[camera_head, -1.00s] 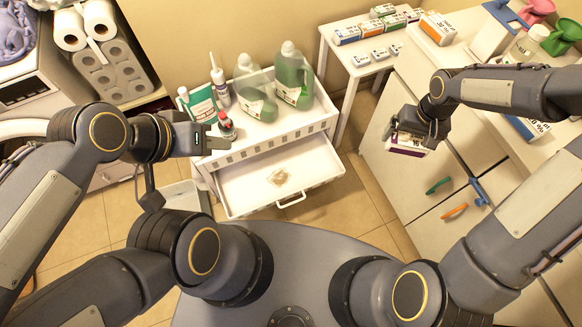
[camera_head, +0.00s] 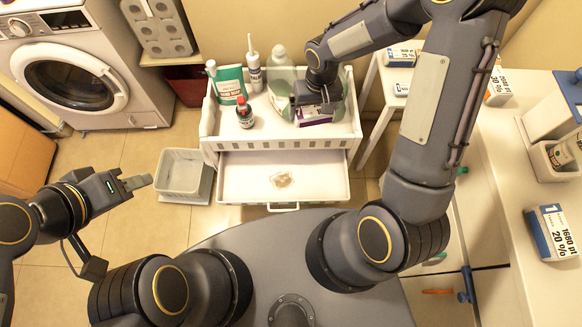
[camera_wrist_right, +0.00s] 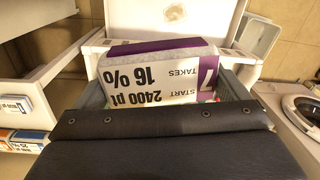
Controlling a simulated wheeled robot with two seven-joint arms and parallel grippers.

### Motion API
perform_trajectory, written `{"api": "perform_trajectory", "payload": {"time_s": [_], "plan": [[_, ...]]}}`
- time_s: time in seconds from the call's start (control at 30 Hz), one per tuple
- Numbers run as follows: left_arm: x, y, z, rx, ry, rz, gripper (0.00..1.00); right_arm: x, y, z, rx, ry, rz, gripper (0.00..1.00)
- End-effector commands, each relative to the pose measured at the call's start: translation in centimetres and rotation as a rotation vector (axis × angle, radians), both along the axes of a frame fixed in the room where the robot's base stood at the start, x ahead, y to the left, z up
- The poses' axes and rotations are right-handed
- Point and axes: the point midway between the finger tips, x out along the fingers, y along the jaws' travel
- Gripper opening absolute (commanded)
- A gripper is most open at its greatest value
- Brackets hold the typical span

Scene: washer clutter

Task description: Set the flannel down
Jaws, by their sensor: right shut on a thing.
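My right gripper (camera_head: 318,106) is shut on a white and purple printed box (camera_head: 316,118) over the right part of the white cart top. The box (camera_wrist_right: 160,75) fills the space between the fingers in the right wrist view; I cannot tell whether it touches the cart. A small crumpled beige cloth-like thing (camera_head: 282,180), possibly the flannel, lies in the cart's open drawer (camera_head: 245,185). It also shows in the right wrist view (camera_wrist_right: 175,12). My left gripper (camera_head: 140,182) is left of the cart, near a grey basket, with nothing visible in it; its finger gap is unclear.
On the cart (camera_head: 210,130) stand a green-labelled container (camera_head: 229,85), a white bottle (camera_head: 254,75), a red-capped bottle (camera_head: 244,113) and jugs (camera_head: 282,85) partly behind my right arm. The grey basket (camera_head: 185,174) stands on the floor. A washing machine (camera_head: 75,75) is at left.

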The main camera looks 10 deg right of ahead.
Motion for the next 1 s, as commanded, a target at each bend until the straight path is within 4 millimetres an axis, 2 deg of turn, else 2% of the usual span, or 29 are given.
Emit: {"api": "perform_trajectory", "payload": {"time_s": [0.03,0.1,0.3,0.5,0.6,0.7,0.83,1.0], "plan": [[0.0,0.0,-3.8,0.0,0.001,0.0,0.36,-1.1,1.1,-4.8,-0.003,0.007,-0.013,0.71],[0.0,0.0,-6.9,0.0,0.001,0.0,0.36,-2.6,2.2,-9.3,-0.006,0.008,-0.057,0.71],[0.0,0.1,-14.8,0.0,0.001,0.0,0.36,-6.8,3.8,-20.8,-0.008,0.008,-0.227,0.71],[0.0,0.1,-22.2,0.0,0.001,0.0,0.36,-10.6,3.3,-30.7,-0.005,0.007,-0.409,0.71],[0.0,0.1,-24.9,0.0,0.001,0.0,0.36,-12.1,2.6,-34.1,-0.003,0.007,-0.484,0.71],[0.0,0.1,-26.7,0.0,0.001,0.0,0.36,-13.1,1.8,-36.3,-0.002,0.006,-0.536,0.71],[0.0,0.1,-27.7,0.0,0.0,0.0,0.36,-13.9,1.2,-37.6,0.0,0.004,-0.572,0.71],[0.0,0.1,-27.8,0.0,0.0,0.0,0.36,-14.0,0.9,-37.7,0.001,0.002,-0.584,0.71]]}}
